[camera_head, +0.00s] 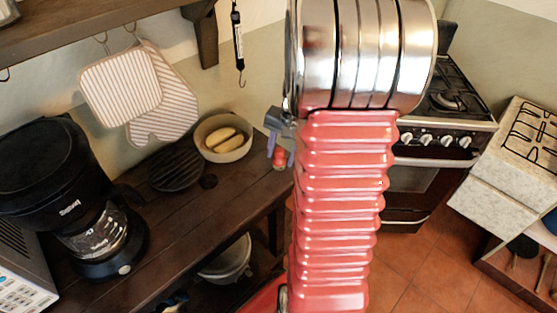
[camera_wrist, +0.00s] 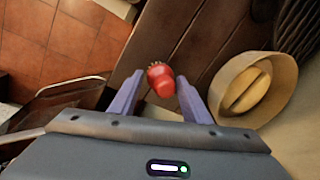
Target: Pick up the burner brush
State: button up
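The burner brush (camera_wrist: 161,82) shows in the wrist view as a small red object with a dark bristly edge at its top. It is on the dark wooden counter near its edge. My gripper (camera_wrist: 160,79) is open, with one purple finger on each side of the brush; I cannot tell whether either touches it. In the head view, the red brush (camera_head: 279,160) is at the counter's right end, close below my gripper (camera_head: 280,153). My red arm hides part of the area right of it.
A cream bowl (camera_head: 210,149) with yellowish items stands left of the brush in the head view. A dark round ribbed item (camera_head: 176,169) and a coffee maker (camera_head: 75,205) are farther left. A stove (camera_head: 448,120) stands to the right across open tiled floor (camera_head: 420,265).

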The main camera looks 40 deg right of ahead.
aim_at(281, 150)
jog(key=c, duration=0.7)
jog(key=shift+c, duration=0.2)
notch_tip(281, 150, up, 10)
dwell(0.3)
dwell(0.5)
